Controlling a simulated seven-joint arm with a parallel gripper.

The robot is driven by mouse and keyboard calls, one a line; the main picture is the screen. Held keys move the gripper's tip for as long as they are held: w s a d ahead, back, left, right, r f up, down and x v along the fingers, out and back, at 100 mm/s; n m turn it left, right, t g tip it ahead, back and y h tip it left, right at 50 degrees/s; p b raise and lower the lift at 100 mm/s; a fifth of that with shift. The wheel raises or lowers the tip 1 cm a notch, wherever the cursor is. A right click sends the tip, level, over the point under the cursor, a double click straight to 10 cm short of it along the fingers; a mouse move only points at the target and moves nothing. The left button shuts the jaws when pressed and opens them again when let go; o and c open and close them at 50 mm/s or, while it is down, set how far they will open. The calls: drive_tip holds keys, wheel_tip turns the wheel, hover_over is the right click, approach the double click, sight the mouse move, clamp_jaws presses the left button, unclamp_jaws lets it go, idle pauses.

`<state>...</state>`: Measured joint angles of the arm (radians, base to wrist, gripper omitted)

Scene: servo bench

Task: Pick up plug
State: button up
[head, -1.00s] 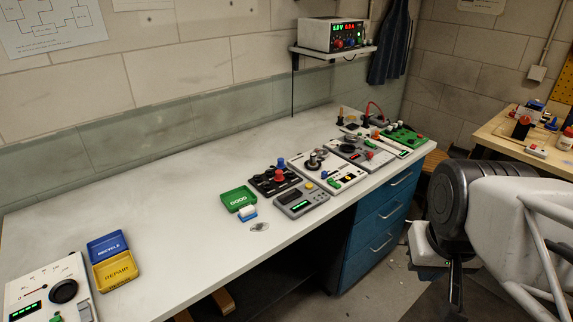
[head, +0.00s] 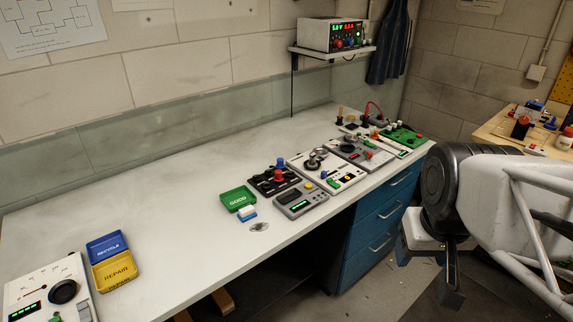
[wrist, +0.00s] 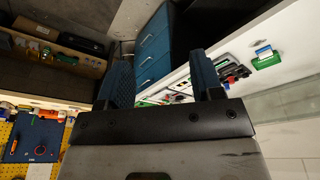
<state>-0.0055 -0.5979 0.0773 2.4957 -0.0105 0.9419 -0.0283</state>
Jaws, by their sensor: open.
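My gripper (wrist: 163,80) shows in the wrist view with its two blue fingers spread apart and nothing between them. In the head view my arm hangs at the right, off the front edge of the bench, well apart from the devices. I cannot make out a plug for certain in either view. A red cable (head: 375,106) arches over a dark device (head: 374,120) at the far end of the bench; whether its end is the plug is too small to tell.
Several panels, including a grey meter (head: 301,201) and a green board (head: 404,137), crowd the bench's right half. A green tray (head: 238,199), blue tray (head: 107,247) and yellow tray (head: 115,271) stand farther left. Blue drawers (head: 379,243) are below. The bench's middle left is clear.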

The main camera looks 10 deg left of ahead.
drive_tip(key=w+a+r+n, duration=0.1)
drive_tip(key=w+a+n, duration=0.15)
drive_tip(key=w, duration=0.55)
drive_tip(key=w+a+r+n, duration=0.2)
drive_tip(key=w+n, duration=0.1)
drive_tip(key=w, duration=0.5)
drive_tip(key=n+g, duration=0.2)
drive_tip(key=n, duration=1)
hover_over(278, 172)
drive_tip(key=f, duration=1.8)
drive_tip(key=shift+s+d, duration=0.2)
drive_tip(key=shift+d, duration=0.05)
drive_tip(key=shift+w+a+f, duration=0.15)
drive_tip(key=shift+a, duration=0.05)
drive_tip(key=shift+f, duration=0.15)
drive_tip(key=shift+f, duration=1.2)
drive_tip(key=shift+f, duration=0.1)
